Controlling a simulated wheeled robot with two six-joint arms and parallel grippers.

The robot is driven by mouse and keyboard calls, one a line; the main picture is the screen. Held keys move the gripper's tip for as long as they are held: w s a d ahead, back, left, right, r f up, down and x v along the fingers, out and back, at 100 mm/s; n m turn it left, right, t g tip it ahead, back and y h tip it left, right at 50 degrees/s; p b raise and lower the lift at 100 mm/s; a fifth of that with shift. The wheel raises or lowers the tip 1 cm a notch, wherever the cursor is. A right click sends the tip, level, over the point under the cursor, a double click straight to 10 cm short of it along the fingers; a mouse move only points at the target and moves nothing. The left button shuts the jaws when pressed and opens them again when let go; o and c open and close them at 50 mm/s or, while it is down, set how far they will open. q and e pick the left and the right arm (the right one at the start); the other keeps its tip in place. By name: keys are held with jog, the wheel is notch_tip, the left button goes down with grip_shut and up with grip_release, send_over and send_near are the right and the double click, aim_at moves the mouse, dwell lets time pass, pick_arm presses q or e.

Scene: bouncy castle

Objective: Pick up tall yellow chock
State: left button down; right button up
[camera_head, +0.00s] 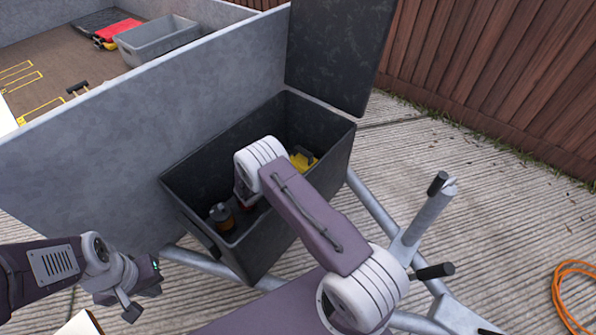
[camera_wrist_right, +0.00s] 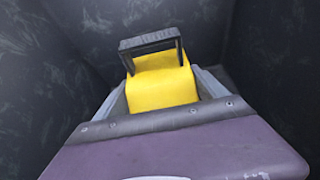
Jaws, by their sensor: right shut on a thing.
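In the right wrist view a yellow chock (camera_wrist_right: 163,88) with a dark handle-like bar on top sits between the grey fingers of my right gripper (camera_wrist_right: 162,97). The gripper is shut on it, inside dark walls. In the head view my right arm reaches down into the dark open box (camera_head: 277,256), and its gripper is mostly hidden by the arm. A yellow piece (camera_head: 303,160) shows in the box beside the arm; I cannot tell if it is the held chock. My left gripper (camera_head: 138,291) is outside the box at lower left, its jaws unclear.
The box's raised lid (camera_head: 335,50) stands at its back right. A grey trailer wall (camera_head: 140,115) runs along its left side. A dark-and-orange item (camera_head: 221,216) is in the box's near corner. A brown fence (camera_head: 490,80) and orange cable (camera_head: 572,290) lie to the right.

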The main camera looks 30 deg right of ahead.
aim_at(298, 164)
notch_tip(298, 164, up, 10)
jog(key=p, duration=0.3)
